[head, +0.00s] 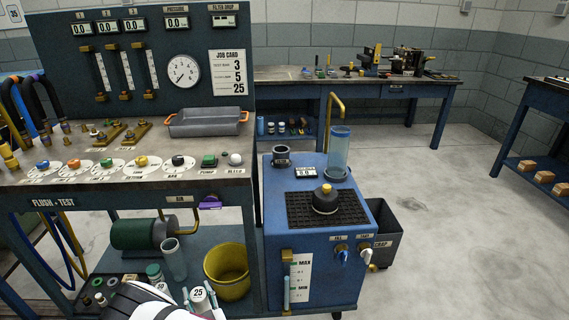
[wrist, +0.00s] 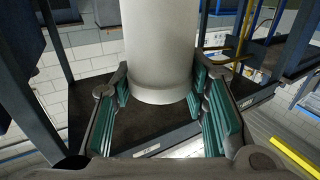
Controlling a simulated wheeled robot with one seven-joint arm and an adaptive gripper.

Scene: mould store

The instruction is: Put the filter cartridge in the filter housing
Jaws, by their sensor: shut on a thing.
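In the wrist view my gripper (wrist: 163,96) has its green-padded fingers closed around a pale grey-white cylinder (wrist: 158,45), which looks like the filter cartridge. Its rounded end shows between the pads; its far end runs out of frame. A clear cylinder (head: 173,261) stands on the lower shelf and another clear cylinder (head: 339,154) on the blue cart; which is the housing is unclear.
A yellow bucket (head: 227,270) and a green motor (head: 139,234) sit under the flush bench (head: 60,202). Small jars stand near my arm. The blue cart (head: 310,262) stands right of the bench, with a grey bin (head: 385,232) beside it. Floor to the right is clear.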

